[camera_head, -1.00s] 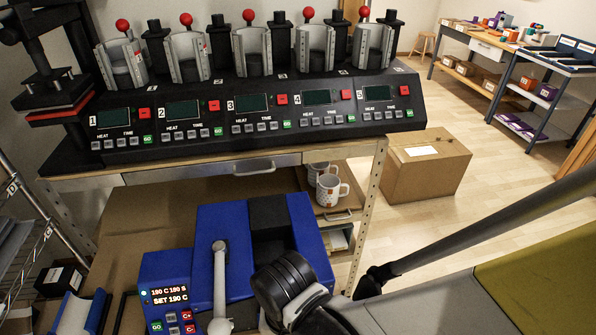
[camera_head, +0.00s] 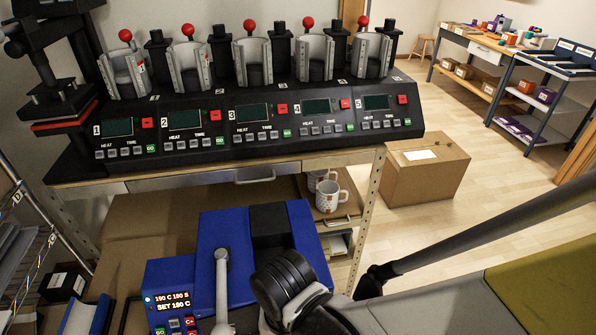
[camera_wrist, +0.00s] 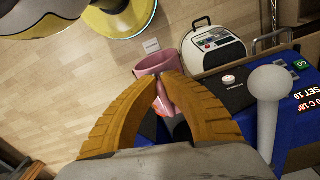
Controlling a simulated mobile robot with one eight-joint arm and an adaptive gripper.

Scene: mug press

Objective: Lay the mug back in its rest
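A pink mug (camera_wrist: 157,65) is in the wrist view, just beyond my gripper (camera_wrist: 163,80). The orange-brown fingers close in on a narrow pink part of it, which looks like its handle. The mug's open rim faces up in the picture. The head view shows neither the mug nor my fingertips, as my black wrist covers that spot. The blue press (camera_head: 215,235) has a grey lever, a lit display and a dark slot (camera_head: 270,222) on top. It also shows in the wrist view (camera_wrist: 290,130) at the right. I cannot tell which part is the mug's rest.
Behind stands a bench (camera_head: 200,172) with a five-station mug press (camera_head: 255,120). White mugs (camera_head: 329,195) stand on a shelf below. A cardboard box (camera_head: 425,168) is on the floor. In the wrist view, a white appliance (camera_wrist: 212,45) and a yellow-rimmed round object (camera_wrist: 125,20) lie beyond.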

